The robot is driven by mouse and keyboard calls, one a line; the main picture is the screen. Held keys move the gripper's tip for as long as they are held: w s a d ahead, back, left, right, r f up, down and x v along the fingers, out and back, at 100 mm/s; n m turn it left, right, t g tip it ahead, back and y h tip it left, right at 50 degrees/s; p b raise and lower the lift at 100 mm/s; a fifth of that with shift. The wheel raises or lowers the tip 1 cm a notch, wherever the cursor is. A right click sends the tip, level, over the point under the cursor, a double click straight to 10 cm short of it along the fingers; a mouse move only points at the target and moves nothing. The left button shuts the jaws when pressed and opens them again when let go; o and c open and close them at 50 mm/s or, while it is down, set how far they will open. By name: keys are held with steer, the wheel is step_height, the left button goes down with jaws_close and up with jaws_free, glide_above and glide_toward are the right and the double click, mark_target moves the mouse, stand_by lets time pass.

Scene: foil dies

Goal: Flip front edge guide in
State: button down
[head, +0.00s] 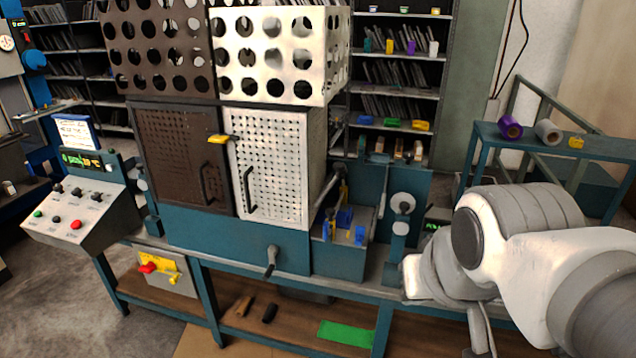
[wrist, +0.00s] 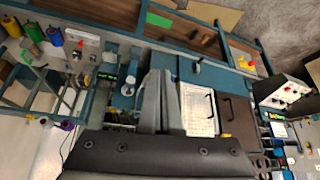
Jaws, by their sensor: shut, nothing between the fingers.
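I cannot single out the front edge guide for certain. Small blue pieces (head: 344,217) stand on the feed bed (head: 335,255) to the right of the white perforated door, with another blue piece (head: 360,236) nearer the front. My gripper's dark fingers (wrist: 160,76) are together in the wrist view, with nothing visible between them. They hide part of the bench and machine behind them. In the head view my arm hangs at the right, apart from the feed bed, and the fingers are not clearly seen.
A brown door (head: 180,155) and a white door (head: 270,165) front the press, under perforated guards. A crank handle (head: 271,262) juts from the teal front. A control console (head: 82,212) stands left. A roll stand (head: 545,140) is at the right, and shelves (head: 400,70) stand behind.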

steer(key=w+a+f+m+t+y+b, duration=0.1)
steer(key=w+f+m+t+b, duration=0.2)
steer(key=w+f+m+b, duration=0.2)
steer(key=w+a+f+m+t+y+b, duration=0.1)
steer(key=w+f+m+t+b, duration=0.2)
steer(key=w+f+b, duration=0.8)
steer(key=w+f+m+t+b, duration=0.4)
steer(key=w+f+m+b, duration=0.3)
steer(key=w, duration=1.4)
steer(key=f+b, duration=0.1)
steer(key=b, duration=0.2)
steer(key=shift+a+f+m+y, duration=0.15)
steer(key=shift+a+m+y, duration=0.15)
steer(key=shift+a+y, duration=0.1)
steer(key=shift+w, duration=0.1)
